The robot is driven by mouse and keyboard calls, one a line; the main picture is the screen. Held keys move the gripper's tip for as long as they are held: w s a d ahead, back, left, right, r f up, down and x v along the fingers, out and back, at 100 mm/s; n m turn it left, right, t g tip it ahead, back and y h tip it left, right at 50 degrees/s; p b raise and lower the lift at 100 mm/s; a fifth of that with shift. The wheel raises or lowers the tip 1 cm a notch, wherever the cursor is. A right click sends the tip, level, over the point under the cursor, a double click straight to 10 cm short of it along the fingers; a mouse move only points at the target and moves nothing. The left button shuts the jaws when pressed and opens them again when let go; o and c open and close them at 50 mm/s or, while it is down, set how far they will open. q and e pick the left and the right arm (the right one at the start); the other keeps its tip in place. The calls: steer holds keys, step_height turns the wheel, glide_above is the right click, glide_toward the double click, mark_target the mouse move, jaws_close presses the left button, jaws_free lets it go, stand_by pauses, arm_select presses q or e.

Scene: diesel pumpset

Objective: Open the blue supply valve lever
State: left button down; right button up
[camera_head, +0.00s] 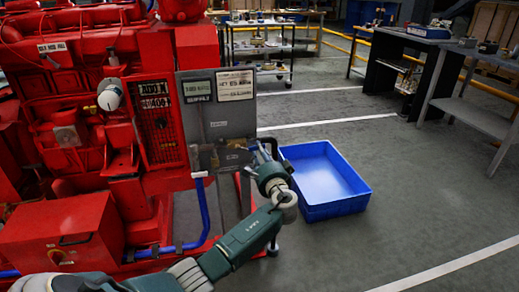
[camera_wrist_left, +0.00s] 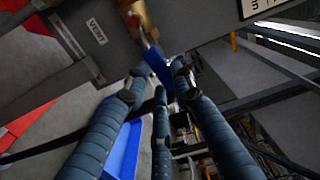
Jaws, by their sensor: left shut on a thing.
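The blue supply valve lever (camera_wrist_left: 156,62) shows in the left wrist view, running down from a brass valve body (camera_wrist_left: 142,18) on the grey panel. The fingers of my left gripper (camera_wrist_left: 164,74) are closed around the lever's lower end. In the head view my left gripper (camera_head: 255,148) is at the lower right of the grey panel (camera_head: 225,118) on the red pumpset. The lever is too small and covered to make out there. My right gripper is in neither view.
A blue crate (camera_head: 325,208) stands on the floor right of the panel, just beyond my left wrist. A small VENT plate (camera_wrist_left: 96,31) is beside the valve. A blue pipe (camera_head: 203,210) runs below the panel. Open floor lies to the right, with workbenches behind.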

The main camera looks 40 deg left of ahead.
arm_select(q)
steer(key=shift+d+f+m, duration=0.1)
steer(key=shift+f+m, duration=0.45)
steer(key=shift+m, duration=0.15)
steer(key=c, duration=1.4)
jaws_free()
steer(key=shift+c, duration=0.2)
steer(key=shift+s, duration=0.1)
steer(key=v, duration=1.2)
